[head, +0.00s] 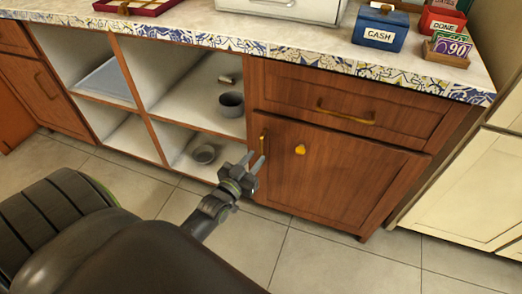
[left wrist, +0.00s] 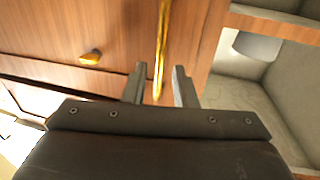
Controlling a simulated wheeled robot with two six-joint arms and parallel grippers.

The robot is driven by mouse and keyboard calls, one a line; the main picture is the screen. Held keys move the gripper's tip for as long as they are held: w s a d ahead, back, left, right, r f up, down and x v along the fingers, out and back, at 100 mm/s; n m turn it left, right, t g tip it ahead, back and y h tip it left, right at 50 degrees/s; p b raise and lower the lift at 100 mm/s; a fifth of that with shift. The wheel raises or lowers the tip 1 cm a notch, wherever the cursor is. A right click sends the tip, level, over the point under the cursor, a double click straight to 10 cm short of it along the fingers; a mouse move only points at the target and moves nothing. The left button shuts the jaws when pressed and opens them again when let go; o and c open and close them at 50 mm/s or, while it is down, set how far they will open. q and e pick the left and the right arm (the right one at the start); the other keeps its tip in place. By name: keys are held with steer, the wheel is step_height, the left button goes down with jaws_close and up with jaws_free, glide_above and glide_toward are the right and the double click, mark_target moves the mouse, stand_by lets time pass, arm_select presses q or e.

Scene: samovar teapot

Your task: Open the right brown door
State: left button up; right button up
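The right brown door (head: 325,185) is a shut wooden panel under a drawer at the right of the counter. A vertical brass handle (head: 264,143) runs along its left edge; it also shows in the left wrist view (left wrist: 161,45). A small yellow piece (head: 300,149) sits on the door to the right of the handle. My left gripper (head: 257,162) is open at the handle's lower end. In the left wrist view, its two fingers (left wrist: 160,82) stand on either side of the handle, apart from each other. Contact cannot be told. My right gripper is not in view.
Open shelves left of the door hold a grey pot (head: 231,103) and a grey bowl (head: 204,154). The brown drawer (head: 350,106) above has a horizontal brass handle. A cream cabinet (head: 465,190) stands at the right. The tiled floor before the door (head: 320,260) is clear.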

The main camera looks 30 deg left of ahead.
mark_target(261, 151)
arm_select(q)
steer(key=shift+w+a, duration=0.15)
steer(key=shift+w, duration=2.1)
jaws_close()
